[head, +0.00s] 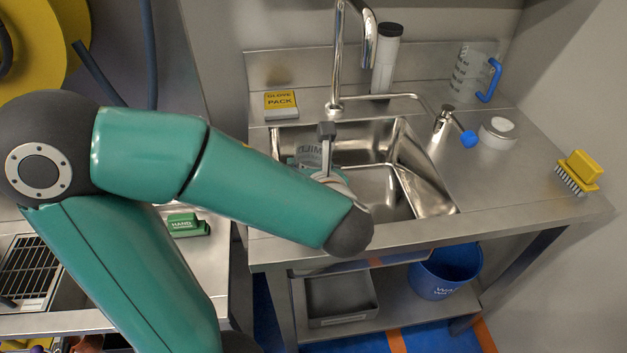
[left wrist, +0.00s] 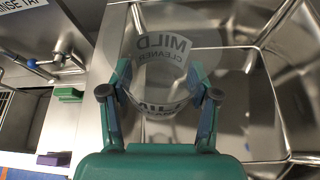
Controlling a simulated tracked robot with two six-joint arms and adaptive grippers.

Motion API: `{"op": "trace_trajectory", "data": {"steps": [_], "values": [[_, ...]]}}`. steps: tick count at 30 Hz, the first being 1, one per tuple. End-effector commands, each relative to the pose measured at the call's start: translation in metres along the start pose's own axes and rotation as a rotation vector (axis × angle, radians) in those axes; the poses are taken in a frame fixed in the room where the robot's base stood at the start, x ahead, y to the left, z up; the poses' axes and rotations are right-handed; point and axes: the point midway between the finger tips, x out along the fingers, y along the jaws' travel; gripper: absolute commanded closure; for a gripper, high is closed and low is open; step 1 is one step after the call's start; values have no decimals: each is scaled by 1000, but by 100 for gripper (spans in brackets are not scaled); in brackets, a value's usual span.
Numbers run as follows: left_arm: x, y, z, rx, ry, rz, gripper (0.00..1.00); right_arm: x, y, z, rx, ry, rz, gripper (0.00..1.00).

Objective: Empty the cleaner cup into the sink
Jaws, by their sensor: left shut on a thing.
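The cleaner cup (left wrist: 160,50) is clear, with "MILD CLEANER" printed on it. In the left wrist view it stands between the two fingers of my left gripper (left wrist: 161,82), which is shut on it. In the head view only part of the cup (head: 308,153) shows over the left side of the sink; my arm hides the rest and most of the gripper. I cannot tell how far the cup is tilted or how much liquid is in it. The steel sink (head: 430,196) has an open basin, partly covered by my left forearm. My right gripper is not in view.
A tall tap (head: 337,60) rises behind the basin. A blue bucket (head: 440,280) is below.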

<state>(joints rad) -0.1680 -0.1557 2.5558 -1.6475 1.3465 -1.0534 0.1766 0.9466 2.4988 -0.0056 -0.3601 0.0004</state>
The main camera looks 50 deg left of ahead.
Motion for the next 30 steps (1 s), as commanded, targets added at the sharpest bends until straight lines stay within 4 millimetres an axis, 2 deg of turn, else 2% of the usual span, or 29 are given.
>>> {"op": "trace_trajectory", "data": {"steps": [1, 9, 20, 30], "values": [[3, 0, -8, -24, -15, -10, 87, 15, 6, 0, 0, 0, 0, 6], [3, 3, -14, -141, -86, -53, 87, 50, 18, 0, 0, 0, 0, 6], [-2, 8, -7, -147, -91, -53, 87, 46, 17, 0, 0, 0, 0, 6], [-24, 38, 2, -149, -91, -57, 87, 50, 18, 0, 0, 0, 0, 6]]}}
